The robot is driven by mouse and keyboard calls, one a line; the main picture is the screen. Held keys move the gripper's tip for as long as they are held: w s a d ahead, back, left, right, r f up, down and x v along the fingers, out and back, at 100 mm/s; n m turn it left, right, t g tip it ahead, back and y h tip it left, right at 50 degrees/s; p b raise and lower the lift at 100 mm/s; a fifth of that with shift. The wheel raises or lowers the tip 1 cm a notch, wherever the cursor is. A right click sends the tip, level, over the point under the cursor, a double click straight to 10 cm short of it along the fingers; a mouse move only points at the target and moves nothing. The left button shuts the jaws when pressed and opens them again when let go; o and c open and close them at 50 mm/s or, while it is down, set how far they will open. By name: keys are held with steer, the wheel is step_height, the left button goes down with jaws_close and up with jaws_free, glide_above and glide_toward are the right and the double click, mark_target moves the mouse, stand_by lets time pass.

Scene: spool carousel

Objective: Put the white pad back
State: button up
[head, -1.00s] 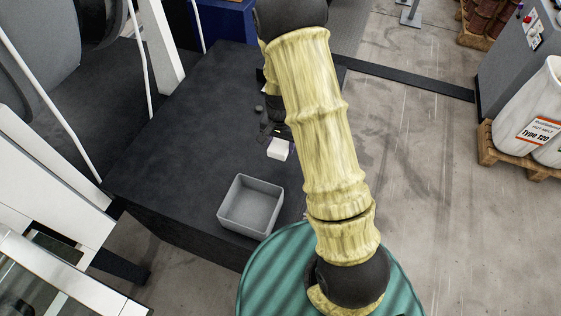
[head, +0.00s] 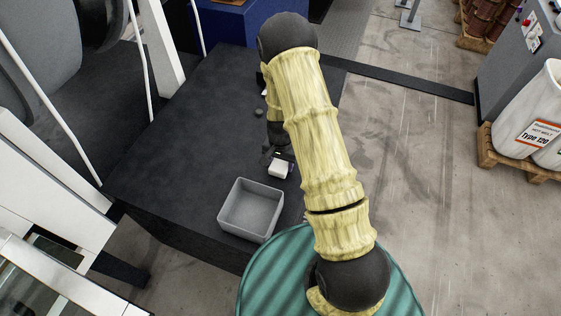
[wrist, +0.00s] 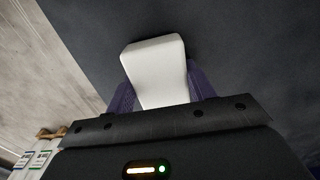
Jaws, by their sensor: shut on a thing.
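The white pad (head: 279,170) is a small pale block over the dark table, just behind the grey bin. It also shows large in the wrist view (wrist: 156,70), between the two purple fingers. My gripper (wrist: 158,88) is shut on the white pad. In the head view my gripper (head: 279,157) is partly hidden by my own arm. I cannot tell whether the pad touches the table top.
The empty grey bin (head: 227,196) stands near the front edge of the dark table (head: 165,150). A small dark round thing (head: 258,112) lies behind the pad. The table's left and middle are clear.

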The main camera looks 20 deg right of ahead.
mark_target(281, 162)
steer(key=shift+f, duration=0.15)
steer(key=o, duration=1)
steer(key=shift+o, duration=0.2)
steer(key=shift+r, duration=0.2)
step_height(281, 162, up, 12)
steer(key=shift+b, duration=0.3)
